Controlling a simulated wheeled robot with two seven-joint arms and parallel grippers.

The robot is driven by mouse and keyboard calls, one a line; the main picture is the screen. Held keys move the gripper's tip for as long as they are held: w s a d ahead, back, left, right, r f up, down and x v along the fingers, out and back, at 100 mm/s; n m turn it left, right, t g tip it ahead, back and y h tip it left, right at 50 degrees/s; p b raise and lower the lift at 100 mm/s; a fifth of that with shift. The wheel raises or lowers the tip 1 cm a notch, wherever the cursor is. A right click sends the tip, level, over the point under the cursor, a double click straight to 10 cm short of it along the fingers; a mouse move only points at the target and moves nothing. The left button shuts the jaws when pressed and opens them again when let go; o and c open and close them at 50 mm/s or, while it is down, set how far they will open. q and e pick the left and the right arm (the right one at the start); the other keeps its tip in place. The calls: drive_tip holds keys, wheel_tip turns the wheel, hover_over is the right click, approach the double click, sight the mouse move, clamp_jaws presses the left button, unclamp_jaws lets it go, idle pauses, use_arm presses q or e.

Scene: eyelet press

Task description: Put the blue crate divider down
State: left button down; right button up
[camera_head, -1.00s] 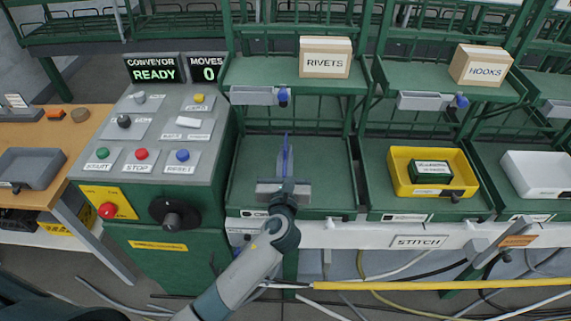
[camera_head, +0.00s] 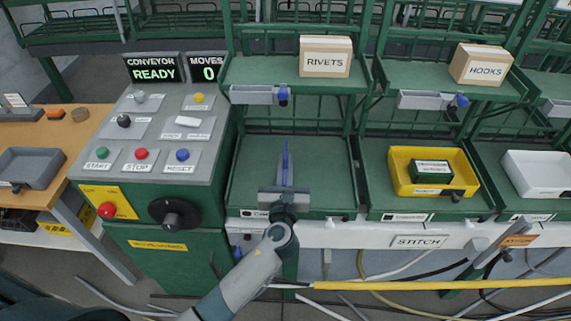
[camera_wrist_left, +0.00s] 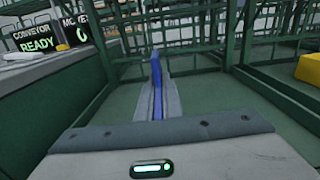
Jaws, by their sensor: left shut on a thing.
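The blue crate divider (camera_head: 286,160) is a thin upright panel, seen nearly edge-on in the head view. It stands over the green shelf bay (camera_head: 325,180) just right of the control panel. My left gripper (camera_head: 285,180) is shut on it, reaching in from the front of the bay. In the left wrist view the divider (camera_wrist_left: 156,75) rises between the two grey fingers (camera_wrist_left: 155,100). Its lower edge is hidden by the gripper, so I cannot tell whether it touches the shelf. My right gripper is not in view.
The control panel (camera_head: 165,125) with a black knob (camera_head: 174,214) stands close on the left. A yellow bin (camera_head: 400,178) holding a green box (camera_head: 431,171) is in the bay to the right. Green wire walls bound the bay, whose floor is otherwise clear.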

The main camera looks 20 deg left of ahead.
sight(285, 177)
use_arm(q)
drive_tip(key=shift+f, duration=0.1)
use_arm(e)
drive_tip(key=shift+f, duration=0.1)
use_arm(q)
drive_tip(key=c, duration=1.9)
unclamp_jaws()
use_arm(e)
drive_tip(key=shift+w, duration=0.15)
use_arm(q)
drive_tip(key=shift+s, duration=0.1)
